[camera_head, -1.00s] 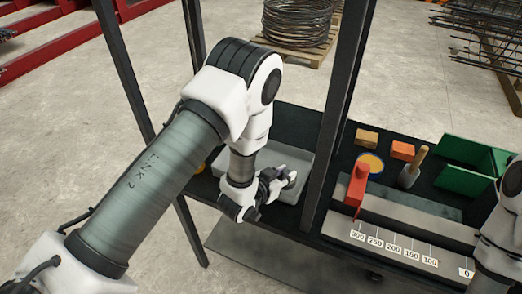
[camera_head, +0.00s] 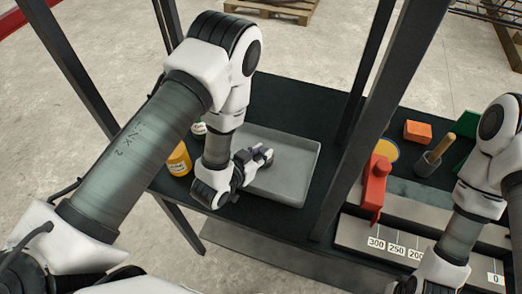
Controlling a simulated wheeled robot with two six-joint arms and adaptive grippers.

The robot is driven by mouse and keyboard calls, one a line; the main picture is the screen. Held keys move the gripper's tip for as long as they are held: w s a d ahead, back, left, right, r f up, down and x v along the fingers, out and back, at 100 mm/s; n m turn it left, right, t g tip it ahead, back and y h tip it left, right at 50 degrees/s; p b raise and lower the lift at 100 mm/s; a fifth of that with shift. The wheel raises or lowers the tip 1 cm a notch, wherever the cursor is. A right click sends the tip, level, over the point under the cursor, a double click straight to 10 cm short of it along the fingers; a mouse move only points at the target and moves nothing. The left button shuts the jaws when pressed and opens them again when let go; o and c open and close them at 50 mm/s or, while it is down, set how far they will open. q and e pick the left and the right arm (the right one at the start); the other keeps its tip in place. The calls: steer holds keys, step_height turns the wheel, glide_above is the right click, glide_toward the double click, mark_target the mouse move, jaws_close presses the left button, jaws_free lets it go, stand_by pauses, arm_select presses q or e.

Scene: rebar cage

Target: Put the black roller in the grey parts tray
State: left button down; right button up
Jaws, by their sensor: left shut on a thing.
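The grey parts tray (camera_head: 290,180) is a shallow open box on the dark bench, left of the frame post in the head view. My left gripper (camera_head: 262,156) is over the left part of the tray. It is shut on a small dark thing, taken to be the black roller, mostly hidden by the fingers and wrist. I cannot tell its height above the tray floor. The tray's visible floor looks empty. My right arm comes in at the right, but its gripper is not clearly visible.
A yellow container (camera_head: 179,160) stands left of the tray. Dark posts rise beside the bench. Right of the post are a red clamp-like part (camera_head: 374,188), an orange block (camera_head: 417,131), a holder with a wooden handle (camera_head: 430,160) and a measuring scale (camera_head: 398,249).

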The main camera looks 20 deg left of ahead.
arm_select(q)
steer(key=shift+s+a+r, duration=0.1)
steer(key=shift+s+a, duration=0.15)
steer(key=shift+s, duration=0.3)
steer(key=shift+b, duration=0.35)
steer(key=shift+w+d+f, duration=0.2)
steer(key=shift+f, duration=0.25)
steer(key=c, duration=1.1)
jaws_free()
steer(key=shift+s, duration=0.15)
steer(key=shift+o, duration=0.5)
arm_select(e)
steer(key=shift+s+a+f, duration=0.1)
steer(key=shift+s+f, duration=0.2)
steer(key=shift+s, duration=0.1)
steer(key=shift+r, duration=0.1)
